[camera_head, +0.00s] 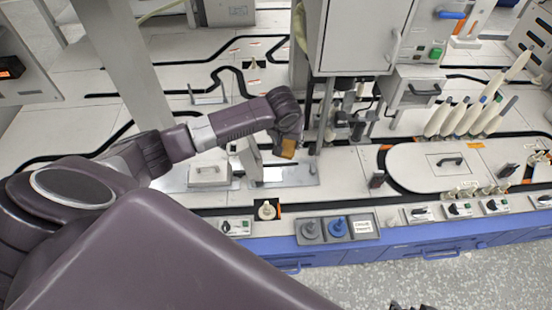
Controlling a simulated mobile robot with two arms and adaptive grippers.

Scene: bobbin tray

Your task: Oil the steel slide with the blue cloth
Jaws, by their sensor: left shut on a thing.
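My left arm reaches in from the left, and its gripper (287,149) points down over the bench near the middle. It is shut on a small orange-brown piece (289,148); the fingers are mostly hidden by my wrist. A bright steel plate, seemingly the slide (300,174), lies just below it in the picture; I cannot tell if they touch. A blue peaked thing, likely the blue cloth (337,226), sits in the middle of a grey tray (324,241) at the bench's front edge, apart from the gripper. Dark tips at the bottom edge may be my right gripper (410,306).
A grey peaked thing (309,229) sits left of the blue one in the tray. A white cabinet (358,38) stands behind the gripper. Several cream bobbins (462,118) lean at the right. Small switch boxes (458,209) line the front edge.

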